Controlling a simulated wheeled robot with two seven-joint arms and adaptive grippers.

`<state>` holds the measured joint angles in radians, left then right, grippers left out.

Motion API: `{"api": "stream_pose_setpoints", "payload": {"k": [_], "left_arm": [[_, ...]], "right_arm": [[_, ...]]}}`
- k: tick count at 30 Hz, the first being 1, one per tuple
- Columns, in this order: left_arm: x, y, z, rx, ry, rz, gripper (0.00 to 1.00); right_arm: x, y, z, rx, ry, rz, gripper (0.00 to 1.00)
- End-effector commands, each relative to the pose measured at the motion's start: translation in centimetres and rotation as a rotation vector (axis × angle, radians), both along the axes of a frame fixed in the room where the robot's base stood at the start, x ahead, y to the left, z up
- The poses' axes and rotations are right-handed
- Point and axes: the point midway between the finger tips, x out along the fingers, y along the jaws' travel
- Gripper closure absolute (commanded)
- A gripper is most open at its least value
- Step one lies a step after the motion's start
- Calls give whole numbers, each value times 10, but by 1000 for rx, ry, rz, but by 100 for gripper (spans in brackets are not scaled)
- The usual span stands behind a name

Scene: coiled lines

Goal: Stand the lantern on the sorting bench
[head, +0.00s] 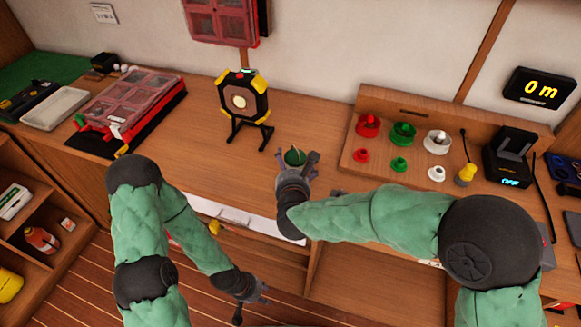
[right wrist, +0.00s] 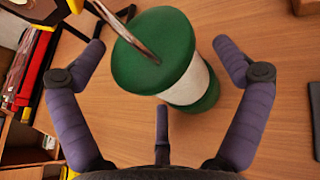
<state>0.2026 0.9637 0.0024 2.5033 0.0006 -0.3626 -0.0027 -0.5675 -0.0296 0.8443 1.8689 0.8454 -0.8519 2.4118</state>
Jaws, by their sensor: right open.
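The lantern, a green-and-white cylinder with a green cap, green base and thin wire handle (right wrist: 182,68), shows large in the right wrist view. In the head view its green top (head: 295,156) shows at the bench's front part, partly hidden by my right gripper (head: 298,170). My right gripper (right wrist: 160,45) is open, with its fingers spread on both sides of the lantern and none visibly closed on it. I cannot tell if the lantern's base touches the wooden sorting bench (head: 200,130). My left gripper (head: 254,304) hangs low before the bench, fingers apart and empty.
A black-and-yellow lamp on a stand (head: 243,100) is behind and left of the lantern. A red case (head: 130,100) lies at left. A wooden board with red, green and white knobs (head: 400,135) stands at right.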

Motion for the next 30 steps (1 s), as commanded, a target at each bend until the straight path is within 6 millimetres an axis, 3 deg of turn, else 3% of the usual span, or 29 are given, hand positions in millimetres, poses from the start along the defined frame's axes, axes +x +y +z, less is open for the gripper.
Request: {"api": "stream_pose_setpoints", "payload": {"k": [7, 21, 30], "left_arm": [[0, 0, 7, 0, 0, 0, 60], [0, 0, 30, 0, 0, 0, 60], [0, 0, 36, 0, 0, 0, 60]], "right_arm": [[-4, 0, 6, 0, -1, 1, 2], [-87, -4, 40, 0, -1, 3, 2], [-111, -6, 48, 0, 0, 1, 2]]}}
